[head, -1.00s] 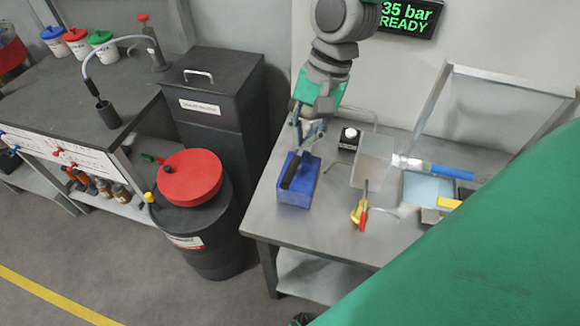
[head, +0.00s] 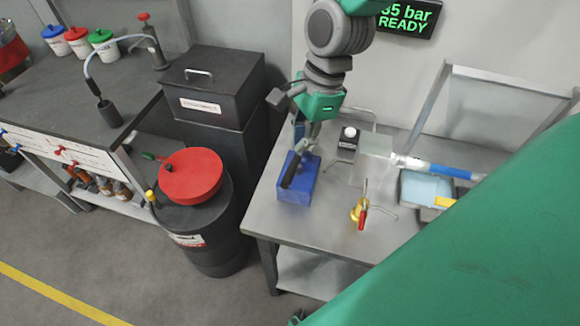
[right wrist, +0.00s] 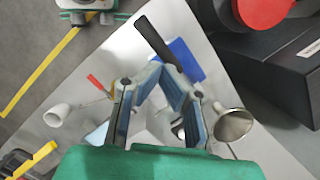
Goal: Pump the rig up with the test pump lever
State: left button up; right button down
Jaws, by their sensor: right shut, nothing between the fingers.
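The blue test pump (head: 297,188) stands at the left end of the steel bench. Its black lever (head: 291,170) lies tilted over its top. The pump (right wrist: 186,58) and lever (right wrist: 155,40) also show in the right wrist view, just beyond my fingertips. My right gripper (head: 303,147) comes down from above, shut and empty, at the upper end of the lever; I cannot tell whether it touches. Its fingertips (right wrist: 160,68) meet in the right wrist view. A display (head: 407,18) reads "35 bar READY", partly covered by my arm. I do not see my left gripper.
A red-lidded black drum (head: 192,177) and a dark bin (head: 213,90) stand left of the bench (head: 295,225). The bench front is clear.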

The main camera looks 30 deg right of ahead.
aim_at(292, 169)
jog(key=b+x, duration=0.3)
jog(key=x, duration=0.2)
jog(key=shift+f, duration=0.35)
jog(key=shift+a+f+b, duration=0.2)
jog(key=shift+f+b, duration=0.2)
jog(key=shift+b, duration=0.25)
jog(key=shift+f, duration=0.1)
